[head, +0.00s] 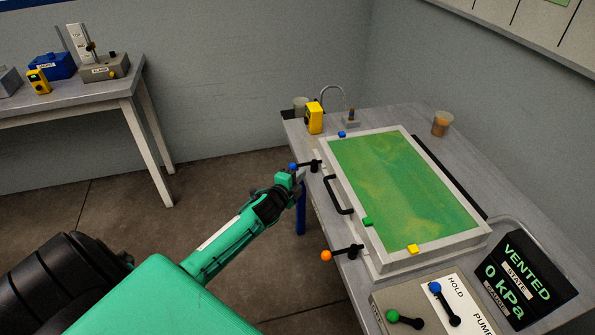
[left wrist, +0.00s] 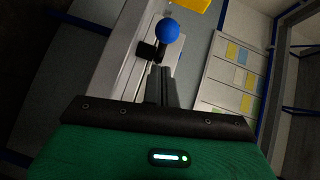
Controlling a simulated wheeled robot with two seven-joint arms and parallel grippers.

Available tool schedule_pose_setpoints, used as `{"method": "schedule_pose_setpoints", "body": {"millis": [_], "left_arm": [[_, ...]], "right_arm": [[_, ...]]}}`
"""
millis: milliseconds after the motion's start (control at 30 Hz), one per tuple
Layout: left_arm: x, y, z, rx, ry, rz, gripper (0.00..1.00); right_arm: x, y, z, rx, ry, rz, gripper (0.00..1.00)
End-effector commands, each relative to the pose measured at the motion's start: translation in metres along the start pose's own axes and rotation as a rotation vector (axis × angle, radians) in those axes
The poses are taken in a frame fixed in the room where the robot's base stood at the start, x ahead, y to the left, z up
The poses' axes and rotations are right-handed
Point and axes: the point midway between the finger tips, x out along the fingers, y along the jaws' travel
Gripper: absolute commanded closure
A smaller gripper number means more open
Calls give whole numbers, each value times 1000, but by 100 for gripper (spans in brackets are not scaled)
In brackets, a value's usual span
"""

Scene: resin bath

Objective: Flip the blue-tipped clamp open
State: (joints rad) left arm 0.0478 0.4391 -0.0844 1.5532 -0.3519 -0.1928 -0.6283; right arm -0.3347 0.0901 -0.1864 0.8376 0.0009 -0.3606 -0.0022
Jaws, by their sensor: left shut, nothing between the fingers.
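The blue-tipped clamp (head: 308,165) sits at the left edge of the resin bath (head: 377,257), near its far corner. Its black lever sticks out to the left, away from the bath, and ends in a blue ball (head: 293,167). In the left wrist view the blue ball (left wrist: 167,30) and the black clamp body (left wrist: 147,51) lie just beyond my fingertips. My left gripper (head: 296,178) is shut and empty, close beside the ball on its near side; I cannot tell whether it touches. My right gripper is in neither view.
An orange-tipped clamp (head: 345,252) sticks out from the same side, nearer to me. A black handle (head: 338,197) stands between the two clamps. A control box (head: 378,300) with green and blue levers and a display reading VENTED, 0 kPa (head: 520,280) stand at the front right.

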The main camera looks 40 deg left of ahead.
Motion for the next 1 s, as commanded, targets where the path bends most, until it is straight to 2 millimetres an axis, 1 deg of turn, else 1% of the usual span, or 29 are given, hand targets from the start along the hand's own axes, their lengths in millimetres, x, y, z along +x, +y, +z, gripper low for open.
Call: {"method": "schedule_pose_setpoints", "body": {"millis": [100, 267, 600, 1000], "left_arm": [[10, -1, 10, 1, 0, 0, 100], [15, 0, 15, 0, 0, 0, 100], [16, 0, 16, 0, 1, 0, 100], [16, 0, 19, -1, -1, -1, 100]], "right_arm": [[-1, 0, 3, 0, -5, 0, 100], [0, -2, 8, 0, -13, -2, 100], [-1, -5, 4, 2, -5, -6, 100], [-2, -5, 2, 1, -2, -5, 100]]}}
